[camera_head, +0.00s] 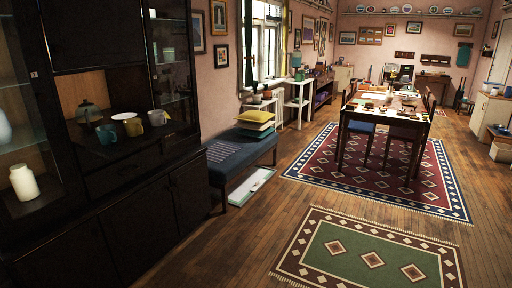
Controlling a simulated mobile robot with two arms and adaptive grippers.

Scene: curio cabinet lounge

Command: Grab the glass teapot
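A dark, rounded teapot (88,112) that looks like glass stands in the open niche of the black cabinet (140,205) on the left. It stands towards the back of the niche shelf. A teal mug (106,134) stands in front of it and to its right. A white dish (124,116) and a yellowish mug (157,118) are further right on the same shelf. The teapot's handle and spout are too dim to make out well. Neither of my grippers shows in the head view.
A white jar (24,182) stands behind the cabinet's left glass door. A blue bench (238,158) with cushions (256,117) stands beyond the cabinet. Open wooden floor and a green rug (370,250) lie to the right. A long cluttered table (412,128) is further back.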

